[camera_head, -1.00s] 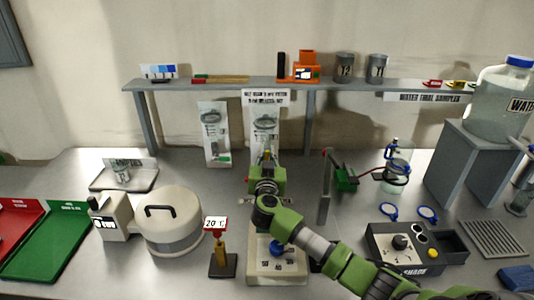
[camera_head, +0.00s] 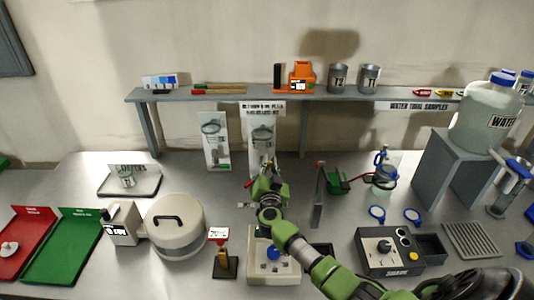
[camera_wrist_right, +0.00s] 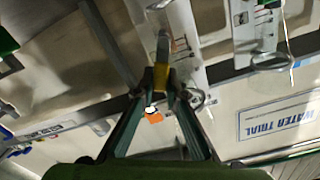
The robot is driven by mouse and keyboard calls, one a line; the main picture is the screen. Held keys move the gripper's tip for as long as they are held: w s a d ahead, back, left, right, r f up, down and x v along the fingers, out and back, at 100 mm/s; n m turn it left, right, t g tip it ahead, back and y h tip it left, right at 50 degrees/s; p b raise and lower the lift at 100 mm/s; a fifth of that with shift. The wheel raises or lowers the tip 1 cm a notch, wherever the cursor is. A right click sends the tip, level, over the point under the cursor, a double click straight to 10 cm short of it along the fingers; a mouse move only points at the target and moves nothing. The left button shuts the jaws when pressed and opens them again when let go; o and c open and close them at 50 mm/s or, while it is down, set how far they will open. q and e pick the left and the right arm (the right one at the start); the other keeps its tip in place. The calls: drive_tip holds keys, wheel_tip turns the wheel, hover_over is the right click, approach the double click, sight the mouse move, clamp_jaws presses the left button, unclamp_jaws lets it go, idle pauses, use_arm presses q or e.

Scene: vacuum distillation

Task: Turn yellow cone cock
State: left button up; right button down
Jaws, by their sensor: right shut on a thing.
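My right gripper (camera_head: 265,172) reaches over the bench to the upright glassware behind the white hotplate (camera_head: 285,267). In the right wrist view its two fingers close together (camera_wrist_right: 164,92) on the yellow cone cock (camera_wrist_right: 161,76). The cock sits against a grey metal-like stem at the fingertips. In the head view the gripper and arm hide the cock and most of the glassware. My left gripper is outside both views.
A grey shelf (camera_head: 345,95) runs behind the arm. A thin upright plate (camera_head: 318,200) stands just right of the gripper. A pump-like box (camera_head: 375,262) is front right.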

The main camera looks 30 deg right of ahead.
drive_tip(key=shift+s+d+f+m, duration=0.15)
drive_tip(key=shift+f+m, duration=0.05)
drive_tip(key=shift+m, duration=0.3)
drive_tip(key=shift+s+d+f+m, duration=0.1)
drive_tip(key=shift+d+f+m, duration=0.05)
drive_tip(key=shift+m, duration=0.35)
drive_tip(key=m, duration=0.1)
drive_tip(key=d+f+m+b, duration=0.1)
drive_tip(key=m, duration=0.1)
drive_tip(key=shift+s+f+m, duration=0.2)
drive_tip(key=shift+s+m, duration=0.1)
drive_tip(key=shift+s, duration=0.05)
drive_tip(key=m, duration=0.1)
drive_tip(key=f+m+b, duration=0.1)
drive_tip(key=m, duration=0.1)
drive_tip(key=shift+s+d+f, duration=0.15)
drive_tip(key=shift+d, duration=0.2)
drive_tip(key=shift+s+d+f+m+b, duration=0.1)
drive_tip(key=shift+f+m+b, duration=0.25)
drive_tip(key=shift+m, duration=0.3)
drive_tip(key=shift+f+m+b, duration=0.1)
drive_tip(key=shift+m+b, duration=0.3)
drive_tip(key=shift+m, duration=0.25)
drive_tip(key=c, duration=2)
unclamp_jaws()
drive_tip(key=shift+c, duration=0.2)
